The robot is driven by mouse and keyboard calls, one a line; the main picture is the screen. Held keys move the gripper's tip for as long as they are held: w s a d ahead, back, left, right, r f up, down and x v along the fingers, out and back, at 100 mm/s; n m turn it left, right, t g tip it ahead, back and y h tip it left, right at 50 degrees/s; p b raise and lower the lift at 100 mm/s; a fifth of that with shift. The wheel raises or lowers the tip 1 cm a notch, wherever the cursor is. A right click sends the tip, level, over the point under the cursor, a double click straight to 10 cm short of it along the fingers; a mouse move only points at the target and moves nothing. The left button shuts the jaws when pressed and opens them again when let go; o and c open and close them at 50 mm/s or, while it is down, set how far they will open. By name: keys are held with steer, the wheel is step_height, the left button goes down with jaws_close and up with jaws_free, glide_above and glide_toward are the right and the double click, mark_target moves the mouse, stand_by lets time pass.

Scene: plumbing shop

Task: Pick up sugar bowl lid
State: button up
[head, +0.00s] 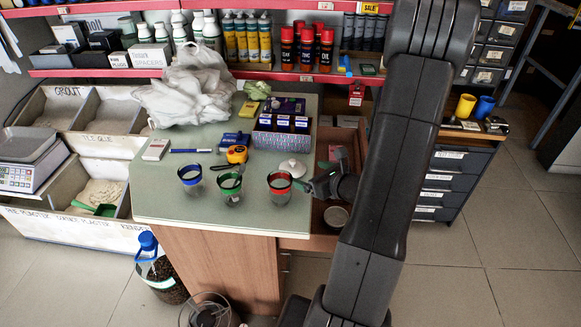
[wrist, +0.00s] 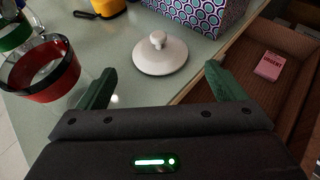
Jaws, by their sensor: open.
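The sugar bowl lid (head: 293,168) is a small white dome with a round knob. It lies on the light green counter top (head: 200,215), near the counter's right edge. In the wrist view the lid (wrist: 160,54) sits ahead of my gripper (wrist: 158,88), between the lines of its two green fingers but beyond their tips. My gripper (head: 309,187) is open and empty, just right of and in front of the lid in the head view. The lid is in full view in the wrist picture.
A patterned box (head: 281,136) stands behind the lid. An open drawer (wrist: 255,75) with a pink box (wrist: 270,66) lies to the right.

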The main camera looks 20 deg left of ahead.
mark_target(293, 166)
steer(key=x, duration=0.3)
steer(key=shift+a, duration=0.1)
steer(key=shift+r+x, duration=0.15)
steer(key=shift+x, duration=0.75)
steer(key=shift+r+x, duration=0.15)
steer(key=shift+x, duration=0.75)
steer(key=shift+r+x, duration=0.2)
steer(key=shift+x, duration=0.7)
steer(key=shift+w+a, duration=0.15)
steer(key=shift+c, duration=0.4)
steer(key=shift+f, duration=0.1)
jaws_close()
